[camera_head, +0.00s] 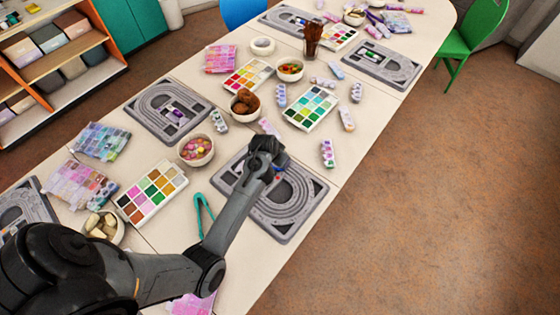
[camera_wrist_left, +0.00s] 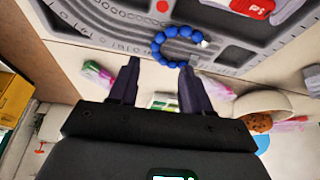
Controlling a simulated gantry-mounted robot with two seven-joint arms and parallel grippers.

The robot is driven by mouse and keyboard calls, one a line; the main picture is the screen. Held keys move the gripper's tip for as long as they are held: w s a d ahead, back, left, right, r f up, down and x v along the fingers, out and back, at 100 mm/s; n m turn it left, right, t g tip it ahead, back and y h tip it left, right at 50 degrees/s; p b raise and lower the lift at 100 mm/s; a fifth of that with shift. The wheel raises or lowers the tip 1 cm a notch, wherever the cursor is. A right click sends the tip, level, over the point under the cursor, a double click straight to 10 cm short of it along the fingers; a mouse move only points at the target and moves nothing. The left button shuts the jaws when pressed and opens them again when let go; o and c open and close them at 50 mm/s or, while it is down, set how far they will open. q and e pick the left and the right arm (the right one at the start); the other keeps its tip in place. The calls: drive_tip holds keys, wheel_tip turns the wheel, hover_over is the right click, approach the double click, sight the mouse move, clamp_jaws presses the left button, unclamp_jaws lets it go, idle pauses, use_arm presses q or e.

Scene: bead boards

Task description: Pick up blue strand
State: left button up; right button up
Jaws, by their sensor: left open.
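The blue strand (camera_wrist_left: 176,62) is a curved row of round blue beads with a pale end piece. It lies on a grey bead board (camera_wrist_left: 100,22) in the left wrist view. In the head view my left gripper (camera_head: 266,158) is over the near board (camera_head: 318,187) and hides most of the strand; only small blue bits show beside it. My left gripper (camera_wrist_left: 161,66) is open, its two dark fingers apart, with the strand just beyond and between the tips. I cannot tell whether they touch. My right gripper is not in view.
A red item (camera_wrist_left: 253,7) lies on the board. A bowl of colourful beads (camera_head: 196,150), a bowl of brown beads (camera_head: 245,103), teal tweezers (camera_head: 204,214) and a colour palette (camera_head: 311,107) stand around the board. The table is crowded; its right edge is close to the board.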

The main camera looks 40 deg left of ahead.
use_arm(q)
drive_tip(key=shift+x, duration=0.85)
drive_tip(key=x, duration=0.2)
drive_tip(key=b+x, duration=0.1)
drive_tip(key=x, duration=0.1)
drive_tip(key=shift+d, duration=0.4)
drive_tip(key=shift+w+a+f, duration=0.1)
drive_tip(key=shift+w+f, duration=0.2)
drive_tip(key=shift+f, duration=0.15)
clamp_jaws()
